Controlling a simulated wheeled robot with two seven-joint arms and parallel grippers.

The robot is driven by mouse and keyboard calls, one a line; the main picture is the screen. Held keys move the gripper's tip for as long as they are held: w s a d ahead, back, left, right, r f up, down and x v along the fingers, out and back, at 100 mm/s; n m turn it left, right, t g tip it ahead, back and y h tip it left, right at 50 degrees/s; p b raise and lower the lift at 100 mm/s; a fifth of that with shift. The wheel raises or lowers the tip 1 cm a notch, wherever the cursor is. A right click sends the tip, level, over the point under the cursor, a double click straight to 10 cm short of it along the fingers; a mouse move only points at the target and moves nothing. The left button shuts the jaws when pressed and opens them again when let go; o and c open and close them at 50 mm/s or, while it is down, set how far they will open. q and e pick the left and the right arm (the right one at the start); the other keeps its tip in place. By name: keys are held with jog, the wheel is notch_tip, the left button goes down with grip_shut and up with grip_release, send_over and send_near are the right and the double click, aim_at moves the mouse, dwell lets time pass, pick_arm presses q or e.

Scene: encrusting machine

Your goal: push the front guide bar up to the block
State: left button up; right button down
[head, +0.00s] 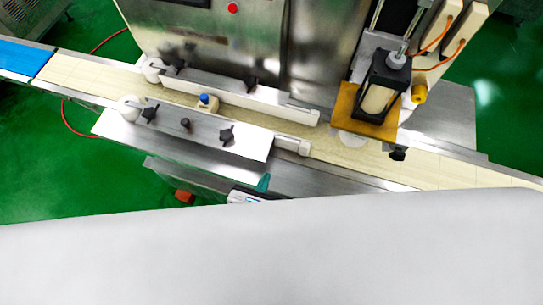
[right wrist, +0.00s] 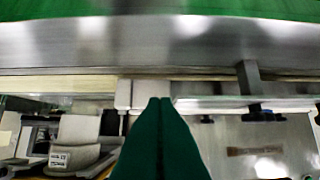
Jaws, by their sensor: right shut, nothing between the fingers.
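The front guide bar (head: 292,145) is white and mostly hidden under a metal plate (head: 190,133) with dark knobs, along the near side of the belt. The block (head: 206,104), cream with a blue top, sits on the belt between the front and rear guides. A gap of belt shows between the block and the front plate's far edge. My right gripper (head: 264,182) is shut and empty, its green fingertips near the right end of the plate on its near side. The right wrist view shows the closed fingers (right wrist: 160,103) beside white parts; contact cannot be told. My left gripper is not in view.
The rear guide bar (head: 255,98) runs along the far side of the belt (head: 425,167). A stamping head (head: 378,95) on an orange plate stands over the belt at right. A steel cabinet (head: 225,40) stands behind. Green floor (head: 60,180) is at left.

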send_near(281, 144)
jog(key=f, duration=0.2)
jog(key=shift+w+f+p, duration=0.3)
jog(key=shift+p, duration=0.05)
jog(key=w, duration=0.1)
jog(key=w+d, duration=0.1)
jog(key=w+p, duration=0.1)
jog(key=shift+w+d+f, duration=0.2)
jog(key=shift+w+f, duration=0.1)
jog(key=shift+w+d, duration=0.2)
jog(key=shift+w, duration=0.25)
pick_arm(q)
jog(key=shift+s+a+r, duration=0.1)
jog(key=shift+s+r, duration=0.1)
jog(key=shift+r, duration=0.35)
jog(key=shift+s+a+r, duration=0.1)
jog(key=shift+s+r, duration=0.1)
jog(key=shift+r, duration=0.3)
pick_arm(e)
jog(key=shift+w+f, duration=0.1)
